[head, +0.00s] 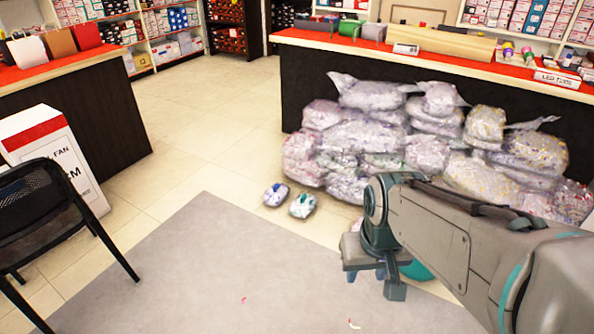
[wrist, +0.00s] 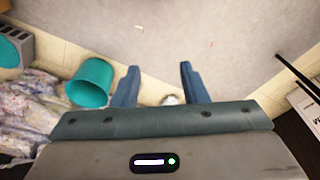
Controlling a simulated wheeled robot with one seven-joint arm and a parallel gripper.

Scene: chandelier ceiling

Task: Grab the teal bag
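The teal bag (head: 302,205) is a small clear plastic bag with teal and white contents. It lies on the tile floor beyond the grey mat's edge in the head view, beside a similar bag with blue-purple contents (head: 276,194). My gripper (head: 366,276) is to the right of and nearer than both bags, above the mat and apart from them. In the wrist view my gripper (wrist: 160,67) has its two blue fingers spread with nothing held. A small whitish thing (wrist: 170,100) shows between them, mostly hidden by the gripper body; I cannot tell which bag it is.
A large pile of stuffed clear bags (head: 370,135) lies against the dark counter (head: 300,80). A black chair (head: 50,215) and a white fan box (head: 55,150) are at left. The mat (head: 200,265) is mostly clear.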

